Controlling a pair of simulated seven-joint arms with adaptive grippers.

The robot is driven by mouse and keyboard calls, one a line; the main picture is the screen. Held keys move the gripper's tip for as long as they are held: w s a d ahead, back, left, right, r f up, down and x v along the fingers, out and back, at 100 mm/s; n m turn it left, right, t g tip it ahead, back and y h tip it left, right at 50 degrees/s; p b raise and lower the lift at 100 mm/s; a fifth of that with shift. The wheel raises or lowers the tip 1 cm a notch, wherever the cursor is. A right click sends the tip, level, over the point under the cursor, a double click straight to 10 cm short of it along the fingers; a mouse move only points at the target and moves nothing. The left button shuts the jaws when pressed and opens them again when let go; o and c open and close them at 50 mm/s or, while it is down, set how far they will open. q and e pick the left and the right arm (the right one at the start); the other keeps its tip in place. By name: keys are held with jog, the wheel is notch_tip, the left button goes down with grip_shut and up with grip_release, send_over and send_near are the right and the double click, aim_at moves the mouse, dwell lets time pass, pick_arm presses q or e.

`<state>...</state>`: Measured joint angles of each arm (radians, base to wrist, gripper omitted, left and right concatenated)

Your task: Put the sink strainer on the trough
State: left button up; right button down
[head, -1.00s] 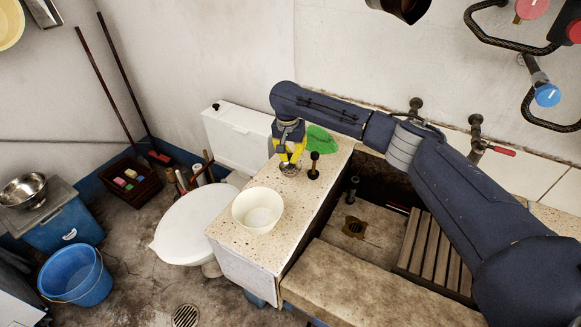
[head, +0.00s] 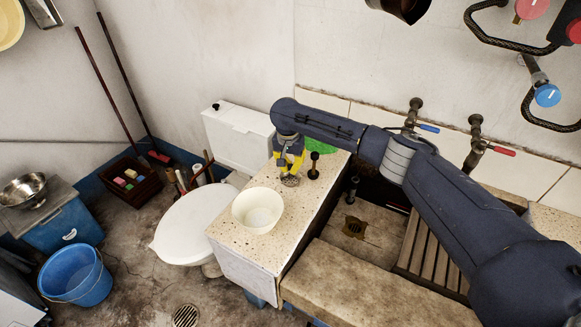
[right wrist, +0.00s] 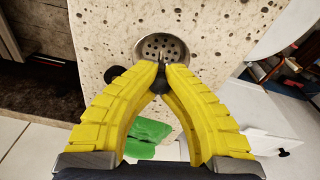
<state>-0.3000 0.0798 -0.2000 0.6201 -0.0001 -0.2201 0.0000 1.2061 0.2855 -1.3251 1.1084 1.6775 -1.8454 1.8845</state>
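The metal sink strainer (head: 290,181) is a small round perforated cup over the speckled counter; it also shows in the right wrist view (right wrist: 160,48). My right gripper (head: 289,166) points down at it. Its yellow fingers (right wrist: 160,72) come together around the strainer's thin centre post, with a dark knob between them. I cannot tell whether the strainer touches the counter. The stone trough (head: 370,285) lies to the right, with a drain hole (head: 354,228) in its floor; my right arm hides part of it. My left gripper is not in view.
A white bowl (head: 258,210) stands on the speckled counter (head: 237,240) in front of the strainer. A dark upright knob (head: 314,165) stands just right of it, and a green cloth (head: 321,147) lies behind. A slatted wooden board (head: 433,255) rests in the trough's right part. Taps (head: 415,120) are on the wall.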

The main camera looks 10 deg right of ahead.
jog(key=c, duration=1.5)
grip_release()
jog(key=shift+c, duration=0.2)
notch_tip(320, 180, up, 12)
jog(key=s, duration=0.1)
jog(key=shift+a, duration=0.4)
